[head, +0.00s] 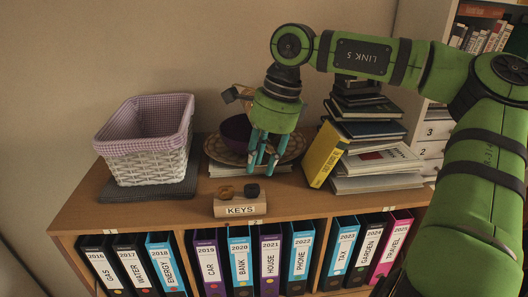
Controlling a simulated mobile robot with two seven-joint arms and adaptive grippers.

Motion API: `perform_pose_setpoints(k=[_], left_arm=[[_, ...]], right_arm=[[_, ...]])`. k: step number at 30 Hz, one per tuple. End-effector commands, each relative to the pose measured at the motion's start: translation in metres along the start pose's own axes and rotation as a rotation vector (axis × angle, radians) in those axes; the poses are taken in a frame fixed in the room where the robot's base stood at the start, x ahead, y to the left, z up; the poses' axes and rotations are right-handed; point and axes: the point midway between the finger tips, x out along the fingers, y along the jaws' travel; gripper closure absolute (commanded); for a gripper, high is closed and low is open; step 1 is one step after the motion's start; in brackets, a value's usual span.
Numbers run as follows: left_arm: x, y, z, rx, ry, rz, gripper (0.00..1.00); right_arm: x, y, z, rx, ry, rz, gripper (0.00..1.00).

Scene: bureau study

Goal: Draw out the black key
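The black key (252,190) shows as a dark rounded head on top of a wooden block labelled KEYS (240,208), at the front edge of the bureau top. A brown key head (225,192) stands to its left. The lower parts of both keys are hidden. My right gripper (261,168) points down above and behind the block, with its teal fingers apart and nothing seen between them. It looks clear of the black key. My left gripper is not in view.
A wicker basket (150,166) stands on a dark mat at the left. A purple bowl (234,132) and patterned plate (217,150) are behind my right gripper. A yellow book (324,154) leans by stacked books (372,160) at the right. Labelled binders (241,262) fill the shelf below.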

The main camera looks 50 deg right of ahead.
Motion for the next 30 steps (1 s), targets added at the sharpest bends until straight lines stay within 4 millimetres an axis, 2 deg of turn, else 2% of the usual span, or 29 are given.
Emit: perform_pose_setpoints(k=[1,12,18,28,29,30], left_arm=[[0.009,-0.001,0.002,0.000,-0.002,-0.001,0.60],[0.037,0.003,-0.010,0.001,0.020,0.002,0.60],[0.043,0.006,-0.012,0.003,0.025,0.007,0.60],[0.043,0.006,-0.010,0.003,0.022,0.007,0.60],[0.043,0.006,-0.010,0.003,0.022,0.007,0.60],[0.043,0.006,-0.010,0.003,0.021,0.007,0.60]], right_arm=[[0.011,0.000,-0.001,0.000,0.001,0.001,0.71],[0.051,0.000,-0.001,0.001,0.000,0.001,0.71],[0.059,0.000,0.000,0.001,0.000,0.001,0.71],[0.060,0.000,0.000,0.001,-0.001,0.001,0.71],[0.060,0.000,0.000,0.001,-0.001,0.001,0.75],[0.060,0.000,0.000,0.001,-0.001,0.001,0.91]])
